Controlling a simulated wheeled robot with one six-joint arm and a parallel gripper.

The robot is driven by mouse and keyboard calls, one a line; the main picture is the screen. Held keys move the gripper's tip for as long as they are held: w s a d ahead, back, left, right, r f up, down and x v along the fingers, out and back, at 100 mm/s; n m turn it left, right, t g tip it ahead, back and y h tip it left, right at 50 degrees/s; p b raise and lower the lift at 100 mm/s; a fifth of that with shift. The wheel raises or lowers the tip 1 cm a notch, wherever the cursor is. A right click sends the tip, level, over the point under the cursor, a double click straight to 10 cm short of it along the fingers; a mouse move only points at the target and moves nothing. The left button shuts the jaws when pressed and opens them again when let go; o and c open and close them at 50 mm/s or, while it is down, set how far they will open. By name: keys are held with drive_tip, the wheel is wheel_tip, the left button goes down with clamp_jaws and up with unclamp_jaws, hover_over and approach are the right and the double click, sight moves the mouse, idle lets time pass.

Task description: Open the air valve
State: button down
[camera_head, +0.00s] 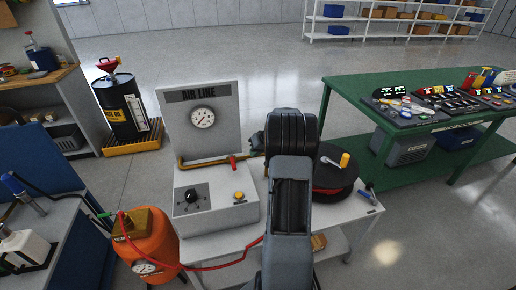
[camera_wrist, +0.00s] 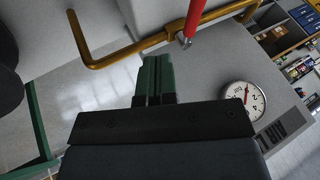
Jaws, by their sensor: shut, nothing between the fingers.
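The air line panel (camera_head: 202,115) is a grey upright board with a round gauge (camera_head: 202,117), standing on a white cart. A brass pipe (camera_head: 205,163) runs along its foot and carries the air valve's red lever (camera_head: 233,162). In the wrist view the red lever (camera_wrist: 192,20) and brass pipe (camera_wrist: 125,54) show at the top, beyond my fingertips. My gripper (camera_wrist: 155,62) has green fingers pressed together with nothing between them. It is apart from the lever, which is up and to the right of the tips. In the head view my arm hides the gripper.
A grey box with a black knob (camera_head: 191,196) and a yellow button (camera_head: 239,195) sits before the pipe. A black round case (camera_head: 335,172) is right of my arm. An orange tank (camera_head: 150,243) with a red hose stands front left. A green workbench (camera_head: 350,88) is at right.

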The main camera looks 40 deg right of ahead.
sight(233, 162)
drive_tip(key=x, duration=0.5)
drive_tip(key=shift+w+a+p, duration=0.15)
drive_tip(key=shift+a+p, duration=0.05)
drive_tip(key=shift+a, duration=0.3)
drive_tip(key=shift+w+a+p, duration=0.15)
drive_tip(key=shift+w+a, duration=0.05)
drive_tip(key=shift+a, duration=0.3)
drive_tip(key=shift+w+a+f, duration=0.1)
drive_tip(key=shift+w+a, duration=0.05)
drive_tip(key=shift+a, duration=0.2)
drive_tip(key=shift+w+a+f, duration=0.15)
drive_tip(key=shift+w+a, duration=0.05)
drive_tip(key=shift+a, duration=0.15)
